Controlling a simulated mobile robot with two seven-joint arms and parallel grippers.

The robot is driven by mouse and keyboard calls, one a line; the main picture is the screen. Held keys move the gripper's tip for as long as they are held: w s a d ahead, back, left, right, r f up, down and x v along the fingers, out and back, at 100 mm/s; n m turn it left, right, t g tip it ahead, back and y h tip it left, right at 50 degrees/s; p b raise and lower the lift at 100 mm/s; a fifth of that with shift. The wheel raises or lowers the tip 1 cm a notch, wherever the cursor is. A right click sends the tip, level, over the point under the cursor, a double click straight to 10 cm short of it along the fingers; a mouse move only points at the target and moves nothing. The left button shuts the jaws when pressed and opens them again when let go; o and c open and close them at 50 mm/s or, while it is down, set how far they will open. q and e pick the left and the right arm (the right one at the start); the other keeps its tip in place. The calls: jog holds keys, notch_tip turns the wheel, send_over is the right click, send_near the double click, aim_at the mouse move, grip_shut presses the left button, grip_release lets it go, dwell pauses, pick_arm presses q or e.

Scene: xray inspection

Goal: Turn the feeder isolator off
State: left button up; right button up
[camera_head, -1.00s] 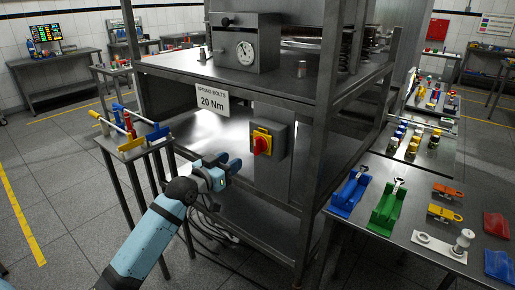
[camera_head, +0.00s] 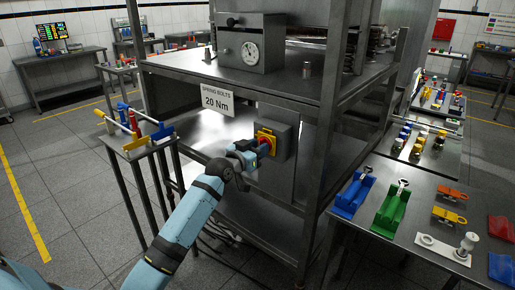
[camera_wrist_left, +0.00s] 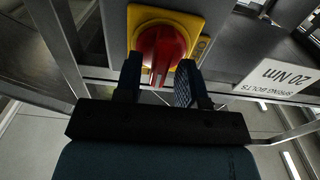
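The feeder isolator is a grey box (camera_head: 283,131) on the metal frame, with a yellow plate (camera_head: 264,134) and a red rotary handle (camera_head: 265,146). In the left wrist view the red handle (camera_wrist_left: 161,52) stands on its yellow plate (camera_wrist_left: 190,22), its grip pointing toward the gripper. My left gripper (camera_head: 257,150) is at the handle. In the left wrist view its two fingers (camera_wrist_left: 160,75) are apart, one on each side of the handle's end. A gap shows on the right side; contact is unclear on the left. My right gripper is not in view.
A "SPRING BOLTS 20 Nm" sign (camera_head: 215,101) hangs left of the box from the shelf edge. A small stand (camera_head: 141,151) with coloured T-handled tools is at left. A bench (camera_head: 408,228) with lockout parts is at right. Frame posts flank the isolator.

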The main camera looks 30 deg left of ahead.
pick_arm(q)
grip_shut()
jog(key=shift+a+f+n+p, duration=0.1)
jog(key=shift+n+p, duration=1.55)
jog(key=shift+n, duration=1.3)
jog(key=shift+a+f+n+p, duration=0.15)
jog(key=shift+n+p, duration=1.55)
jog(key=shift+n, duration=1.2)
jog(key=shift+a+r+n+p, duration=0.1)
jog(key=shift+n+p, duration=1.55)
jog(key=shift+n, duration=1.3)
jog(key=shift+f+n, duration=0.1)
jog(key=shift+n, duration=0.2)
jog(key=shift+o, duration=1.1)
grip_release()
